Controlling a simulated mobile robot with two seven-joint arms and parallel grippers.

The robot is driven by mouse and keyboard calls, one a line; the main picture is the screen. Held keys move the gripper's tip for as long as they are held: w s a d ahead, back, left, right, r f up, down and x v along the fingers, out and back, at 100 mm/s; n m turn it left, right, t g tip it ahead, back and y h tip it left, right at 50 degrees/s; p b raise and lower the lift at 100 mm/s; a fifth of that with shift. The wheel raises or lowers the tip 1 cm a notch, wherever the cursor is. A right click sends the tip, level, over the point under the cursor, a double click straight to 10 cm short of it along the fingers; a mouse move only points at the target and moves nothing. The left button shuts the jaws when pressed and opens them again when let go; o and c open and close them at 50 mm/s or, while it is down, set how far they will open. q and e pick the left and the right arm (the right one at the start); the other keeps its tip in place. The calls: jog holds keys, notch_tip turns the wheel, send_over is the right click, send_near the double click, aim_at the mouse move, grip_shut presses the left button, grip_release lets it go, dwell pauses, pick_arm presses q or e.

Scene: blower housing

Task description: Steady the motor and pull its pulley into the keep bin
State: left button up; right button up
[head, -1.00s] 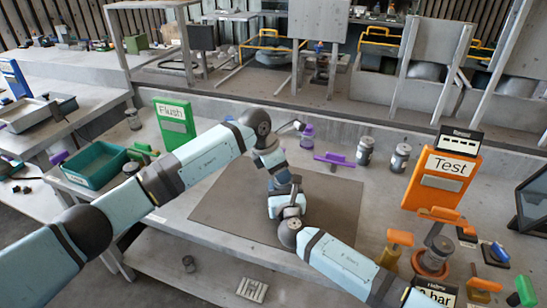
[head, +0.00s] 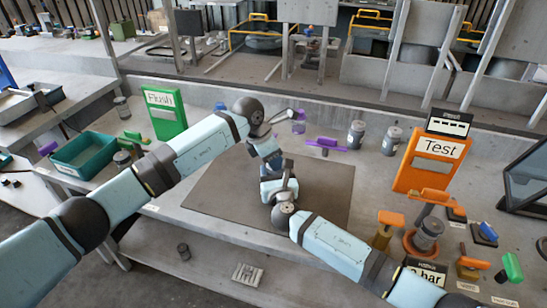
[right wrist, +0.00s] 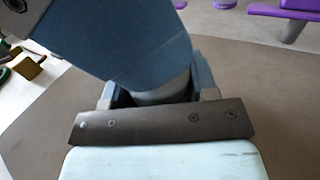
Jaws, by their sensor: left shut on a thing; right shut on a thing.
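The motor is mostly hidden between my two hands over the dark mat (head: 225,205). In the right wrist view a short piece of a grey cylinder, likely the motor (right wrist: 163,93), shows between the fingers of my right gripper (right wrist: 158,100), which is shut on it. My left gripper (head: 274,164) points down from above, directly over the right one. Its blue hand covers the top of the motor in the right wrist view. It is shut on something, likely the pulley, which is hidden. A teal bin (head: 113,158), likely the keep bin, stands at the table's left; its label is unreadable.
A green Flush sign (head: 172,123) stands behind my left arm. A purple-handled part (head: 325,143) and two grey cylinders (head: 356,136) are behind the mat. An orange Test stand (head: 425,175) and several coloured-handled parts are right. A small dark cylinder (head: 183,252) is on the lower shelf.

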pick_arm(q)
jog(key=shift+r, duration=0.2)
dwell(0.4)
jog(key=shift+r, duration=0.9)
jog(key=shift+r, duration=2)
pick_arm(e)
jog(key=o, duration=1.4)
jog(key=shift+c, duration=0.2)
